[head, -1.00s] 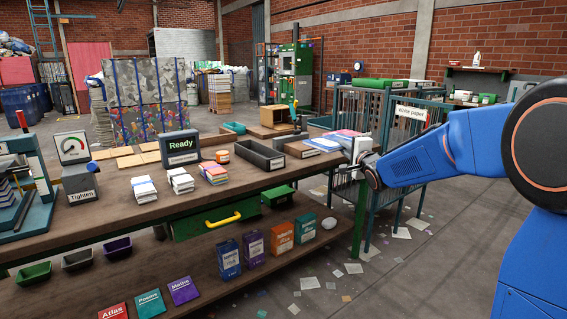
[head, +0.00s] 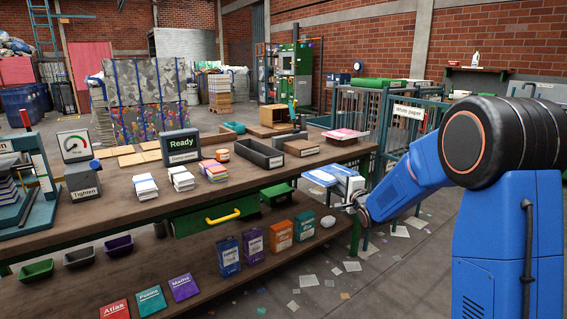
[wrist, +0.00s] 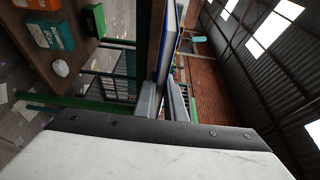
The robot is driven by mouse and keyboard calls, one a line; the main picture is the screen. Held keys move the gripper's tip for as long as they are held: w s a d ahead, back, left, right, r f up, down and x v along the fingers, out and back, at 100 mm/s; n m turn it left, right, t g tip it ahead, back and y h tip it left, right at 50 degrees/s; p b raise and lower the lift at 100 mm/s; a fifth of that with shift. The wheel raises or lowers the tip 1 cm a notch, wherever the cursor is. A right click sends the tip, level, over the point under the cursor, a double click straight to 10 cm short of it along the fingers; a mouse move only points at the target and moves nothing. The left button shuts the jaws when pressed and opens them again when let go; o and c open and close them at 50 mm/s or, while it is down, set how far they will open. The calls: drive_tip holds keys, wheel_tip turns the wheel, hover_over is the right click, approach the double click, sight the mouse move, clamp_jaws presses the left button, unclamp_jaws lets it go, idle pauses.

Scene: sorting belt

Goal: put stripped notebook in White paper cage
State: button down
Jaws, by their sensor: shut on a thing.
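My gripper (head: 344,186) is at the right end of the workbench and is shut on a blue-and-white notebook (head: 318,178). The notebook is held in the air beside the bench edge, lower than the bench top. In the wrist view the two fingers (wrist: 165,98) close on the notebook (wrist: 166,45), which shows edge-on with a white side and a blue edge. The cage (head: 393,140) has teal metal bars and a "white paper" sign (head: 408,111). It stands behind and right of my gripper. The inside of the cage is mostly hidden.
Several boxes stand on the lower shelf. Scraps of paper litter the floor.

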drive_tip(key=s+d+f+m+h, duration=0.1)
drive_tip(key=s+f, duration=0.3)
drive_tip(key=f, duration=0.9)
drive_tip(key=s+d+f+m+h, duration=0.1)
drive_tip(key=s+d+f, duration=0.3)
drive_tip(key=f, duration=1)
drive_tip(key=s+d+f+h, duration=0.2)
drive_tip(key=s+f, duration=0.2)
drive_tip(key=f, duration=0.9)
drive_tip(key=shift+d+f+m+t, duration=0.15)
drive_tip(key=shift+d+m+t, duration=0.15)
drive_tip(key=shift+m, duration=0.1)
drive_tip(key=shift+w, duration=0.1)
